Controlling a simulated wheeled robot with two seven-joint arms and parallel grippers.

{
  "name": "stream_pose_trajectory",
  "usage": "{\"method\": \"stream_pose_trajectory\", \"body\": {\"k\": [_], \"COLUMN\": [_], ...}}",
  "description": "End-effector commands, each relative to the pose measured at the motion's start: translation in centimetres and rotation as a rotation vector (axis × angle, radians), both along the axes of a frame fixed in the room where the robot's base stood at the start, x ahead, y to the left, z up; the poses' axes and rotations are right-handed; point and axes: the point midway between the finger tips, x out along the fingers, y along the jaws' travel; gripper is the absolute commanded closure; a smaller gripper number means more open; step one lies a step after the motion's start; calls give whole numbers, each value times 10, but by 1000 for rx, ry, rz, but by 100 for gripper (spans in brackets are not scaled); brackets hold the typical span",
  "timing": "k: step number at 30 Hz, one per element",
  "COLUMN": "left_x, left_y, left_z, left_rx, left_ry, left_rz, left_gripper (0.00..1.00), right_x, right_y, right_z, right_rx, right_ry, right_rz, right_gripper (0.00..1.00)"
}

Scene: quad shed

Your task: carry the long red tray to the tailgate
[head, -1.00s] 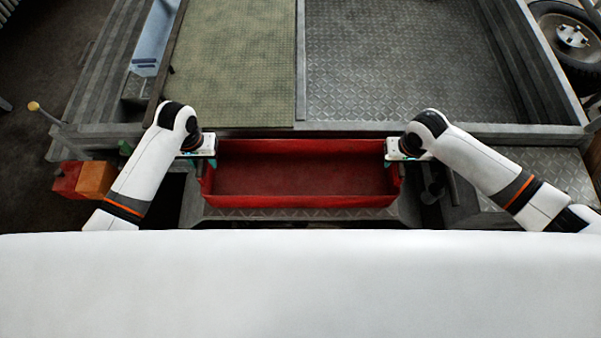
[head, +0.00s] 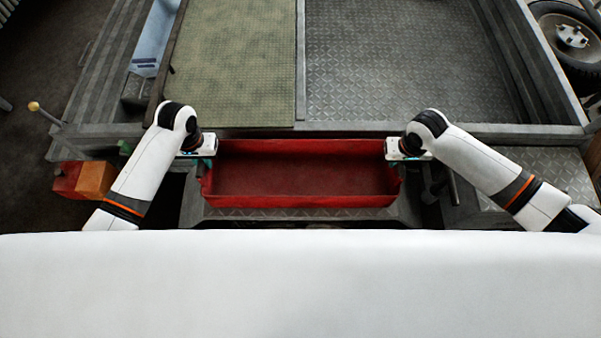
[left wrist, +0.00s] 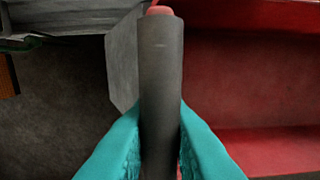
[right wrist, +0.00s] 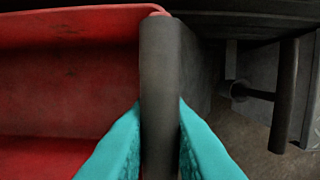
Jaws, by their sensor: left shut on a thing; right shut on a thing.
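The long red tray (head: 300,172) is an open, empty trough lying crosswise at the centre of the head view. My left gripper (head: 204,153) is at its left end and my right gripper (head: 398,153) at its right end. In the left wrist view, teal fingers close on a dark grey bar handle (left wrist: 160,85), with the red tray wall to its right. The right wrist view shows the same grip on the other dark handle (right wrist: 160,85), with the tray to its left. The tray looks level. I cannot tell whether its underside touches the diamond-plate ledge (head: 300,215) beneath.
Beyond the tray is a metal load bed (head: 400,60) with a green mat (head: 235,65) on its left half. A red and orange box (head: 95,180) is at the left. A diamond-plate step (head: 560,170) is at the right, with a wheel (head: 570,38) behind.

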Motion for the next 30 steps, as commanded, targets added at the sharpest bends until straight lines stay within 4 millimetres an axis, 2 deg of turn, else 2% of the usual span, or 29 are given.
{"method": "stream_pose_trajectory", "body": {"k": [23,30], "left_x": [1,1], "left_y": [1,1], "left_z": [1,8], "left_rx": [1,1], "left_ry": [-2,-3], "left_rz": [1,1], "left_gripper": [100,100], "right_x": [1,1], "right_y": [-1,-1], "right_z": [1,8], "right_rx": [-2,-2], "right_ry": [-1,-3], "right_rz": [-1,-1], "right_gripper": [100,100]}}
